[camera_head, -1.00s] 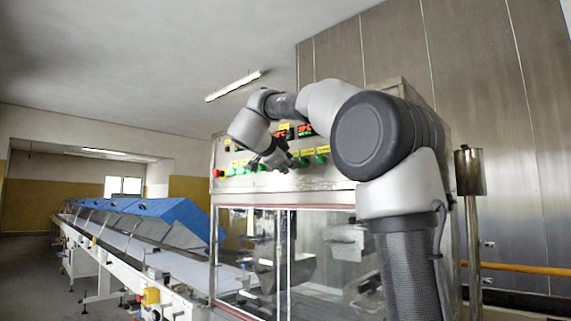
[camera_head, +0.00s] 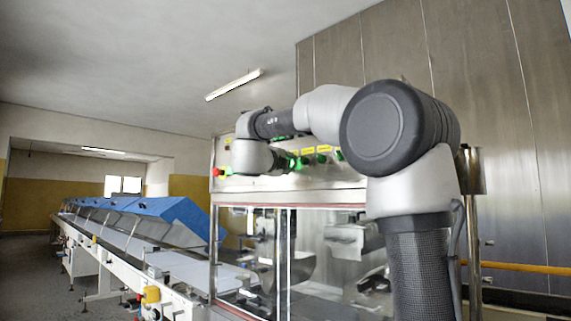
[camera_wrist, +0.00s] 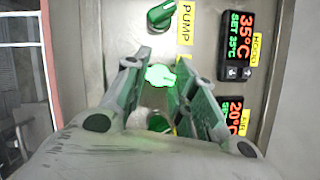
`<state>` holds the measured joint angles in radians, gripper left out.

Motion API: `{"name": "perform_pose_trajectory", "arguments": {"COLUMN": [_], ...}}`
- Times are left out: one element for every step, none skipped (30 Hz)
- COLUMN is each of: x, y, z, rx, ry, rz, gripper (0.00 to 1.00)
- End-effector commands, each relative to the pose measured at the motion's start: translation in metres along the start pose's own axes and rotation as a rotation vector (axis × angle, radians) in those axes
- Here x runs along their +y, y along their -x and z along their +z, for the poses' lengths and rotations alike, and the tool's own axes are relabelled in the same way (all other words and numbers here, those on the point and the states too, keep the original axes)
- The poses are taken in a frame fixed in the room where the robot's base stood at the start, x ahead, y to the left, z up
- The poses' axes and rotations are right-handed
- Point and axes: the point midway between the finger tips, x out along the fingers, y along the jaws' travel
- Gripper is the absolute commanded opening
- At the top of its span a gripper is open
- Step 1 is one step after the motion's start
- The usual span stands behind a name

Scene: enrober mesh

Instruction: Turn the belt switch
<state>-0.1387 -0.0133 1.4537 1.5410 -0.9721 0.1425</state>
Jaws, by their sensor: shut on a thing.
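A lit green switch knob (camera_wrist: 160,75) sits between the fingers of my gripper (camera_wrist: 160,82) in the wrist view, and the gripper is shut on it. The yellow label beside this knob is mostly covered by the right finger, so I cannot read it. Another green knob (camera_wrist: 165,14) with the label PUMP lies just above it. A further green knob (camera_wrist: 158,122) shows below, partly hidden by my gripper. In the head view my wrist is in front of the panel (camera_head: 350,178) and hides the gripped knob; a green glow shows beside it.
Red temperature displays (camera_wrist: 238,36) are on the right of the panel in the wrist view. A red button (camera_head: 219,172) is at the panel's left end. Glass doors (camera_head: 325,250) are below, and a long conveyor (camera_head: 130,250) runs left.

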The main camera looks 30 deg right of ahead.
Motion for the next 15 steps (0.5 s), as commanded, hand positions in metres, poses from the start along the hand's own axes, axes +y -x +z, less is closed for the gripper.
{"name": "perform_pose_trajectory", "arguments": {"x": [0.0024,0.0025,0.0029,0.0029,0.0030,0.0032,0.0031,0.0034,0.0036,0.0037,0.0037,0.0039,0.0040,0.0040,0.0040], "y": [0.0003,0.0002,0.0001,0.0000,0.0000,-0.0001,-0.0001,-0.0001,0.0000,0.0000,0.0000,0.0000,0.0000,0.0000,0.0000], "z": [-0.0001,-0.0002,-0.0002,-0.0001,-0.0001,-0.0002,-0.0002,-0.0002,-0.0001,0.0000,0.0000,0.0000,-0.0001,-0.0002,-0.0003], "rx": [0.002,0.002,0.002,0.002,0.002,0.003,0.003,0.003,0.003,0.002,0.002,0.003,0.003,0.004,0.004], "ry": [-0.030,-0.050,-0.077,-0.095,-0.112,-0.134,-0.149,-0.164,-0.181,-0.192,-0.203,-0.216,-0.224,-0.232,-0.241], "rz": [-0.011,-0.020,-0.030,-0.038,-0.045,-0.054,-0.060,-0.066,-0.072,-0.077,-0.082,-0.086,-0.090,-0.093,-0.096], "gripper": [0.03,0.03,0.03,0.03,0.03,0.03,0.03,0.03,0.03,0.03,0.03,0.03,0.03,0.03,0.03]}}
